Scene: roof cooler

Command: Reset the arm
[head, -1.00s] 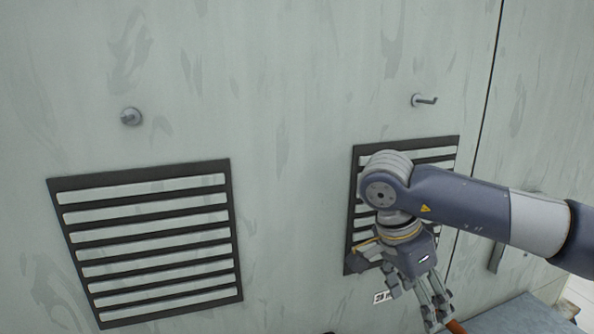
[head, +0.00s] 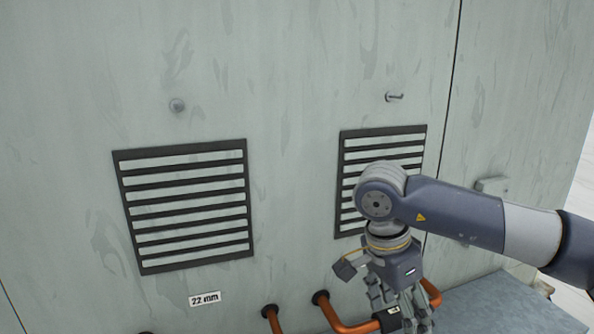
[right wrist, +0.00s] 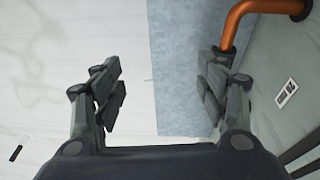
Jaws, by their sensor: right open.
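My right gripper (head: 400,305) hangs fingers-down at the lower right of the head view, in front of the grey-green panel wall. In the right wrist view its two fingers (right wrist: 163,95) stand wide apart with nothing between them. An orange pipe (head: 345,325) passes close by the fingers in the head view; I cannot tell whether they touch. In the right wrist view the pipe (right wrist: 240,14) shows beyond the right finger. My left gripper is not in view.
The wall has a left vent (head: 190,205) and a right vent (head: 350,180), partly hidden by my arm. A peg (head: 177,106) and a hook (head: 395,97) stick out above them. A grey-blue ledge (head: 510,305) lies at lower right.

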